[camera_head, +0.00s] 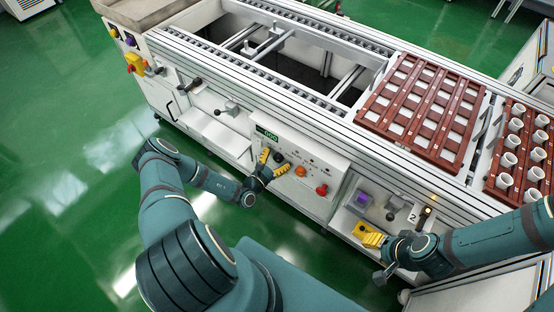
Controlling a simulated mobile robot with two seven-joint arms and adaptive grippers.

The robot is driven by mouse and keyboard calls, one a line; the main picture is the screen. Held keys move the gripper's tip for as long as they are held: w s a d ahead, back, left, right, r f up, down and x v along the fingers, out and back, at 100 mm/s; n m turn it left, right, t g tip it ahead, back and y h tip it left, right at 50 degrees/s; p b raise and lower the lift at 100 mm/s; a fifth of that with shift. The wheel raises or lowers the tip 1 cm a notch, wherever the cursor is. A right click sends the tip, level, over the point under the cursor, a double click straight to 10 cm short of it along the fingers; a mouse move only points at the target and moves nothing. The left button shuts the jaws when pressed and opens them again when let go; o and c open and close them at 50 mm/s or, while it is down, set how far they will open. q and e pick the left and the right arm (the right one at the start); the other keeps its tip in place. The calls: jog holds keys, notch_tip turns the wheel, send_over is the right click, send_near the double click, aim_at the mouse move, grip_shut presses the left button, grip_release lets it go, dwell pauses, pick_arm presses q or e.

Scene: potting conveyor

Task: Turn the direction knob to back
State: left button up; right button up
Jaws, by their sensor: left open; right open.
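The white control panel (325,167) is on the front of the conveyor, with a small green display at its upper left. A small dark knob (278,157) shows on the panel's left part; its label and pointer are too small to read. My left gripper (272,164) is open in front of this knob, its yellow-padded fingers on either side of it. I cannot tell whether they touch it. My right gripper (375,254) is open at the lower right, in front of the small station with a purple-topped box.
An orange button (300,171) and a red button (322,189) are right of the knob. Lever handles (228,107) stick out farther left. Brown slatted trays (427,112) lie on the conveyor, the right one holding several white pots. Green floor is free at left.

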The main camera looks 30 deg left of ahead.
pick_arm(q)
jog(key=shift+c, duration=0.2)
grip_shut()
jog(key=shift+n, duration=0.3)
jog(key=n, duration=1.2)
jog(key=shift+n, duration=0.3)
jog(key=n+b, duration=0.1)
jog(key=n, duration=0.3)
jog(key=shift+n, duration=0.3)
